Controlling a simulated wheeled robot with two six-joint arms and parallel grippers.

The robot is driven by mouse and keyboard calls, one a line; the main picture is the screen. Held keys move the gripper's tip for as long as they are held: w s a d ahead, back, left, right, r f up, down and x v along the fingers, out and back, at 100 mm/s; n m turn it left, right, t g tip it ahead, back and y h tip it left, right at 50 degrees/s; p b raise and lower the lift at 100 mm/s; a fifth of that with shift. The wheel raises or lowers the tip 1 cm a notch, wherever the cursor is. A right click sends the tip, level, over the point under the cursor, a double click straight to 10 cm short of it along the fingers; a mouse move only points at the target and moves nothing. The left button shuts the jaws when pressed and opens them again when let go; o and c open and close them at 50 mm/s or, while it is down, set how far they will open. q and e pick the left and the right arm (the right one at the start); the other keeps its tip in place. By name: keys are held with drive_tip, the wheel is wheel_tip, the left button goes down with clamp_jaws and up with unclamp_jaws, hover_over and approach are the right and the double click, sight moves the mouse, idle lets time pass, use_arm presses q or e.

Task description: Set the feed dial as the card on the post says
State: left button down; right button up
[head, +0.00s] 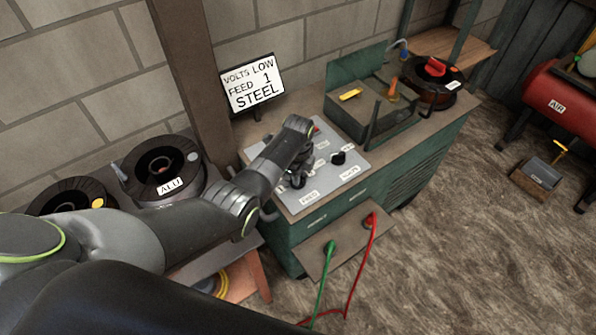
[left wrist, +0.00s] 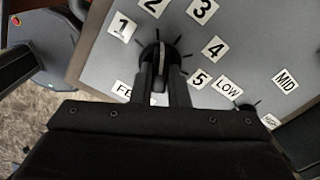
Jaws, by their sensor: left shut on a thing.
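The card (head: 252,84) reads "VOLTS LOW, FEED 1, STEEL". The feed dial (left wrist: 149,54) is a dark round knob ringed by number tiles 1 to 5 on the grey panel (left wrist: 92,66). Its pale bar points roughly up in the left wrist view, near the tick toward 2; the exact setting is hard to tell. My left gripper (left wrist: 163,88) is shut on the dial, a finger on each side; in the head view the gripper (head: 298,178) hides most of it. The label starting "FE" is partly covered. My right gripper is out of view.
The volts knob (head: 338,158) sits beside the feed dial on the green machine's top (head: 375,150). A spool marked ALU (head: 150,160) stands at left, a red-topped spool (head: 432,72) at back right. Green and red cables (head: 331,246) plug into the front ledge.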

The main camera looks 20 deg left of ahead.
use_arm(q)
drive_tip(key=n+p, duration=0.1)
drive_tip(key=n, duration=0.3)
drive_tip(key=shift+r+n, duration=0.1)
drive_tip(key=shift+n, duration=0.3)
drive_tip(key=n+p, duration=0.1)
drive_tip(key=n, duration=0.4)
drive_tip(key=shift+w, duration=0.1)
drive_tip(key=c, duration=1.4)
unclamp_jaws()
